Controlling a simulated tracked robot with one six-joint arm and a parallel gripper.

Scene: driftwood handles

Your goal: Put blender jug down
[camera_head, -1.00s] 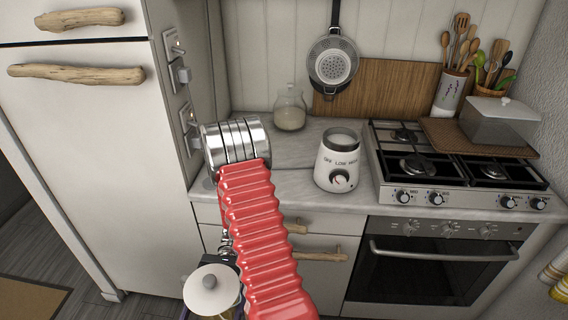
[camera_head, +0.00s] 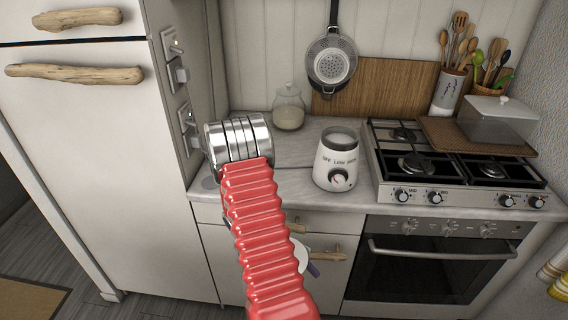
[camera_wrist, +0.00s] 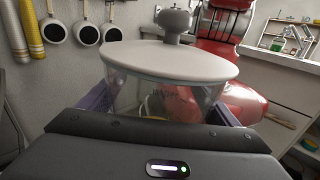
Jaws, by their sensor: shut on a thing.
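The blender jug (camera_wrist: 170,97) is clear, with a wide pale lid (camera_wrist: 170,60) and grey knob. It stands between the purple fingers of my gripper (camera_wrist: 162,106), which is shut on it. In the head view only a white edge of the lid (camera_head: 301,257) and a purple fingertip (camera_head: 313,269) show beside my red arm, in front of the lower cabinet; the rest is hidden. The white blender base (camera_head: 337,160) with a dial stands upright on the counter, above and right of the jug in that view, apart from it.
The grey counter (camera_head: 290,184) is clear left of the blender base, partly behind my arm. A glass jar (camera_head: 289,112) stands at the back. The gas stove (camera_head: 450,175) is right of the base. A tall white cabinet (camera_head: 100,170) stands at left.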

